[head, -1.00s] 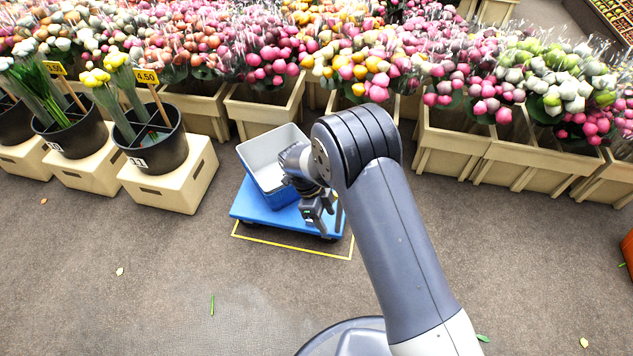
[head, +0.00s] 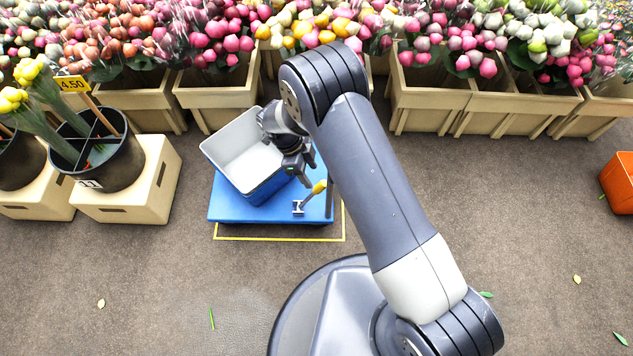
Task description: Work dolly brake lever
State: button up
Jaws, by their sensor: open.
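The blue dolly (head: 230,207) stands on the floor. Its brake lever (head: 319,187) has a yellow knob and a small bracket at its lower end, near the dolly's front right edge. The lever leans up to the right, and its knob is in plain view. My gripper (head: 302,176) is open and empty, just above and left of the lever in the picture. A gap to the knob seems to show, but depth is hard to judge. My arm hides the dolly's right part.
A blue crate with a pale inside (head: 222,152) sits tilted-looking on the dolly. A yellow floor line (head: 270,239) runs around the dolly. Black tulip buckets (head: 115,165) on cream boxes stand left; an orange crate (head: 622,182) stands right.

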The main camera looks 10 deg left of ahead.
aim_at(317, 185)
jog(key=b+x, duration=0.1)
jog(key=x, duration=0.5)
jog(key=shift+d+f, duration=0.1)
jog(key=shift+f, duration=0.15)
grip_shut()
dwell(0.3)
